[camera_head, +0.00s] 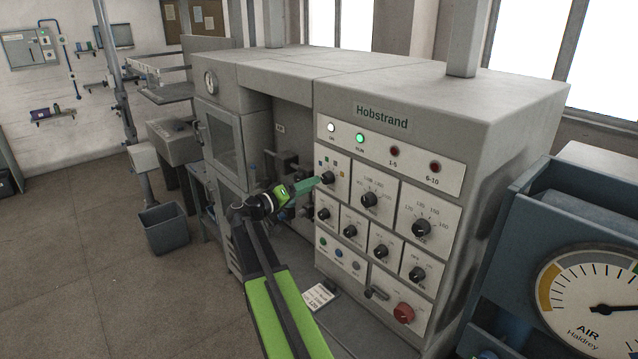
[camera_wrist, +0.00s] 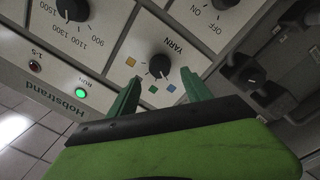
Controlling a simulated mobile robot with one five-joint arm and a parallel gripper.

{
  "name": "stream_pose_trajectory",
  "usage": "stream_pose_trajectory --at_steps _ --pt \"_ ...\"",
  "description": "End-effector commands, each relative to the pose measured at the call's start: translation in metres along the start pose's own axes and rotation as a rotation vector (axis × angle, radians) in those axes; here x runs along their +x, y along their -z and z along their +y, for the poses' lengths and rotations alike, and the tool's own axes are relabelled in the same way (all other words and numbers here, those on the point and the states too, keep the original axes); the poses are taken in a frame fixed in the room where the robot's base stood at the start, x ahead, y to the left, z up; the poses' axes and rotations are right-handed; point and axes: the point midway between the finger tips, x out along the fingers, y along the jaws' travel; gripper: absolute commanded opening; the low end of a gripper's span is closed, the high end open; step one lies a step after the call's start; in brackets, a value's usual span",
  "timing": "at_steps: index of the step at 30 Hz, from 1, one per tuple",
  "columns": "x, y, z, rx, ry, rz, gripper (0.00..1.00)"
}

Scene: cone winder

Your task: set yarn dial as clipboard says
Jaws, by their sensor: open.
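The YARN dial (camera_head: 327,178) is a black knob at the upper left of the Hobstrand panel, with coloured squares around it. In the wrist view the dial (camera_wrist: 159,66) appears with orange, blue and green squares; its pointer seems to lie toward the green one, but it is too small to be sure. My gripper (camera_head: 316,182) is at the dial's left in the head view. In the wrist view my open green fingers (camera_wrist: 159,80) have the dial between them; I cannot tell whether they touch it. A white sheet (camera_head: 319,296), possibly the clipboard, lies on the low ledge; its writing is unreadable.
Other knobs, such as the large one (camera_head: 370,199), sit close right of and below the YARN dial. A red knob (camera_head: 403,312) is low on the panel. A blue air unit (camera_head: 545,225) stands at the right. The floor at left is open beyond a grey bin (camera_head: 166,230).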

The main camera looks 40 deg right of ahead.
Motion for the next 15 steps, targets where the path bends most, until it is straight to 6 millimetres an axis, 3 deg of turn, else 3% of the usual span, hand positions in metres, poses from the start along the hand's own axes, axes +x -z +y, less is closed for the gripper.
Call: stream_pose_trajectory --at_steps 3,9,15 --pt "-0.036 -0.001 0.0 0.0 0.002 0.002 0.58" --pt "-0.088 -0.001 0.0 0.0 0.003 0.002 0.58" --pt "-0.117 -0.001 0.0 0.0 0.001 0.0 0.58"
